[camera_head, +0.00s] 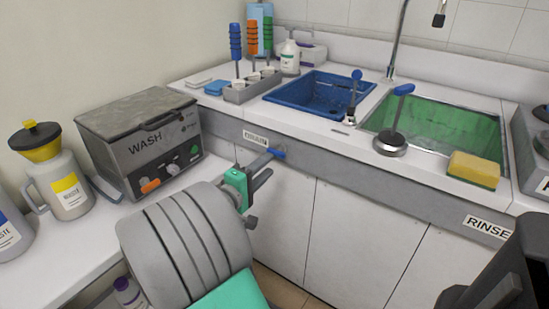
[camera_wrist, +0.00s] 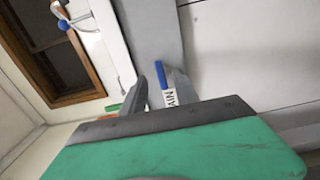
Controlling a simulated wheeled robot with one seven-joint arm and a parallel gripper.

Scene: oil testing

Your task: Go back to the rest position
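My gripper (camera_head: 271,164) is in front of the grey strip under the counter, close to the DRAIN label (camera_head: 255,137). Its two dark fingers are apart, so it is open, and I see nothing held between them. A blue-tipped lever (camera_head: 279,154) shows right at the fingertips. The blue piece also shows in the wrist view (camera_wrist: 164,75), just beyond the fingers and over the label. I cannot tell whether the fingers touch it. The green gripper body (camera_wrist: 180,150) fills the lower wrist view.
The blue basin (camera_head: 318,92), a sink (camera_head: 440,120) and a yellow sponge (camera_head: 473,170) are on the right counter. Cabinet doors (camera_head: 350,235) lie below; floor shows between counters.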

